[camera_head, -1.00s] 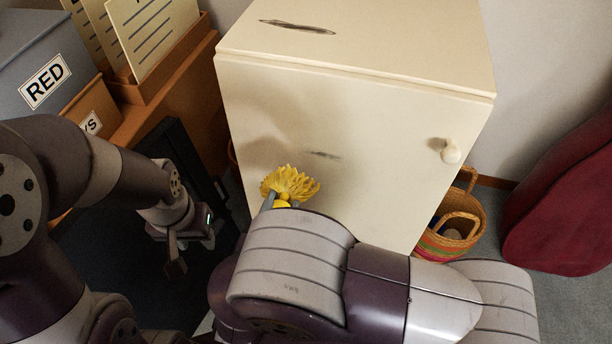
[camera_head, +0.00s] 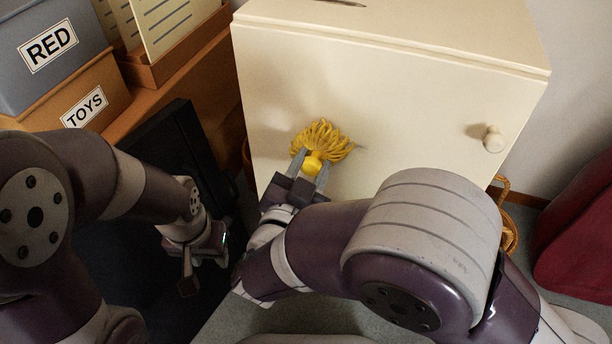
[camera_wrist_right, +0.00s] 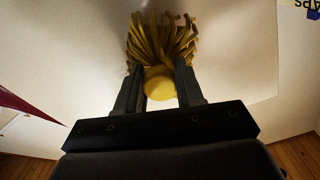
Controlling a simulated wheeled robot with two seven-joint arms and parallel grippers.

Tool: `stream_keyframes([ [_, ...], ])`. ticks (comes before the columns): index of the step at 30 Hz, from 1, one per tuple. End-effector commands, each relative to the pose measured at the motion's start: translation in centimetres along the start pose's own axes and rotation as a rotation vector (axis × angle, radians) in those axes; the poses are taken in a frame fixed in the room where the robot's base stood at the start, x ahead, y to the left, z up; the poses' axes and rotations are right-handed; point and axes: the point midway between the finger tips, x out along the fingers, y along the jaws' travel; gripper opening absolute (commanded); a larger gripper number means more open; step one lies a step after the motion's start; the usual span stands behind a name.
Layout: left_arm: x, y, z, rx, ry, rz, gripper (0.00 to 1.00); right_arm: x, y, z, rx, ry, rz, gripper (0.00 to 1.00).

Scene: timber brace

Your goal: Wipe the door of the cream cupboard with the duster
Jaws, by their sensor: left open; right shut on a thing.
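The cream cupboard (camera_head: 430,120) stands ahead with its door shut and a round knob (camera_head: 493,139) at the right. My right gripper (camera_head: 312,170) is shut on the yellow duster's round base. The duster's strands (camera_head: 322,138) are spread against or very near the door; exact contact is hard to tell. A small grey mark (camera_head: 361,147) shows on the door just right of the strands; the strands may hide part of it. The right wrist view shows the duster (camera_wrist_right: 162,38) between both fingers. My left gripper (camera_head: 190,275) hangs open and empty, left of the cupboard.
A dark streak (camera_head: 342,2) lies on the cupboard top. At left are a grey box labelled RED (camera_head: 50,48), an orange TOYS box (camera_head: 84,106) and a wooden shelf. A woven basket (camera_head: 509,232) and a red seat (camera_head: 580,235) stand at right.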

Motion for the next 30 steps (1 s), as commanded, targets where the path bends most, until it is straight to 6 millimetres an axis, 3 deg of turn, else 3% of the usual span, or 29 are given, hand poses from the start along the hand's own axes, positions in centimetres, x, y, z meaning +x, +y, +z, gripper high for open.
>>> stream_keyframes([
  [30,-0.2,0.0,0.0,0.0,0.0,0.0,0.43,1.0,0.0,0.0,0.0,0.001,0.0,0.08],
])
